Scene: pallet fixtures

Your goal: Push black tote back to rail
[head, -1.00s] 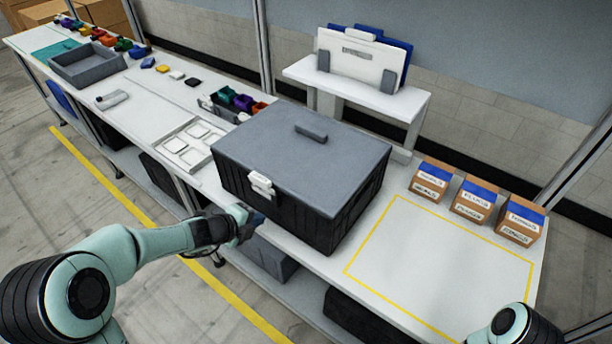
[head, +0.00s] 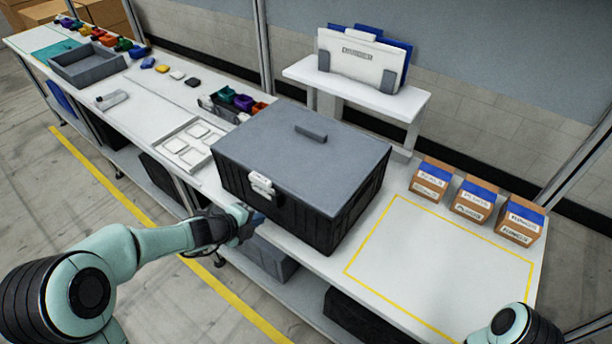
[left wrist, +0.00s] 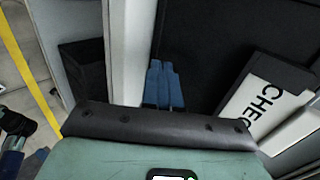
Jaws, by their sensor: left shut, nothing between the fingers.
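The black tote (head: 290,215) has a grey lid with a dark handle and a white latch on its front. It stands upright on the white bench, close to the front edge. My left gripper (head: 253,226) is shut and empty at the lower front wall of the tote, below the latch. In the left wrist view its blue fingers (left wrist: 163,86) lie together against the dark tote wall (left wrist: 225,40); I cannot tell whether they touch it. A white tag with black letters (left wrist: 258,108) shows beside them. No rail can be made out behind the tote. My right gripper is out of view.
A white raised shelf (head: 355,88) with boards stands behind the tote. Several cartons (head: 472,200) stand at the back right. A yellow-outlined area (head: 440,265) to the right is empty. A white tray (head: 190,145) and small coloured bins (head: 235,100) are left of the tote.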

